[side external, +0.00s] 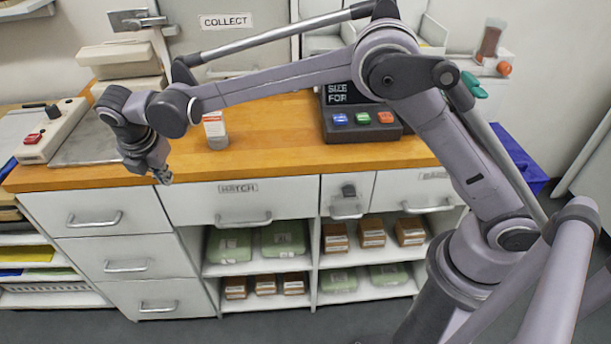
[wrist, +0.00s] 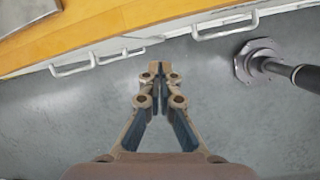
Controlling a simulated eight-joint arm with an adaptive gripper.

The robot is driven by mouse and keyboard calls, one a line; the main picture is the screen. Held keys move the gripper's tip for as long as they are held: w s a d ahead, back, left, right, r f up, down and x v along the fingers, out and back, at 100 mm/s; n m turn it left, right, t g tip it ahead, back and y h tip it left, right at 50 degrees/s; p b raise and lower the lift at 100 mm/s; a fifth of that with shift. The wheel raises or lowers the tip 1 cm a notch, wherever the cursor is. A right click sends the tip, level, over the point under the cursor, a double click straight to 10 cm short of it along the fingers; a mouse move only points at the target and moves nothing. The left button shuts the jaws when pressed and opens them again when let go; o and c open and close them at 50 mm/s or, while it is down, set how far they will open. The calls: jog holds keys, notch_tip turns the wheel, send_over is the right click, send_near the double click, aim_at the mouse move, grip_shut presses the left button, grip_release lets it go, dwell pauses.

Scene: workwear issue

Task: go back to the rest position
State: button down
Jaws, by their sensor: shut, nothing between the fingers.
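My gripper (side external: 164,178) hangs in front of the wooden counter (side external: 270,165), beside the upper edge of the drawer fronts at the left. In the wrist view its fingers (wrist: 155,68) point toward the counter's front edge, over the grey floor. The fingertips are together and nothing shows between them. My arm stretches from its base at the lower right across to the left above the counter.
A switch box (side external: 48,132) is at the left. Drawer handles (side external: 95,220) stick out below the counter. Shelves hold green cases (side external: 229,243) and small brown boxes (side external: 372,233).

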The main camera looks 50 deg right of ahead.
jog(key=s+d+r+m+t+y, duration=0.1)
jog(key=s+d+r+m, duration=0.45)
jog(key=d, duration=0.25)
jog(key=s+d+r+m+y, duration=0.1)
jog(key=s+d+r+m, duration=0.45)
jog(key=d, duration=0.25)
jog(key=s+d+f+m+t, duration=0.1)
jog(key=s+d+f+m, duration=0.1)
jog(key=s+d+m, duration=0.2)
jog(key=s+d+f+m+t, duration=0.2)
jog(key=s+m, duration=0.6)
jog(key=s, duration=0.4)
jog(key=d+f, duration=0.1)
jog(key=d, duration=0.1)
jog(key=shift+s+d+f+m, duration=0.25)
jog(key=shift+s+d+m, duration=0.1)
jog(key=shift+s+m, duration=0.05)
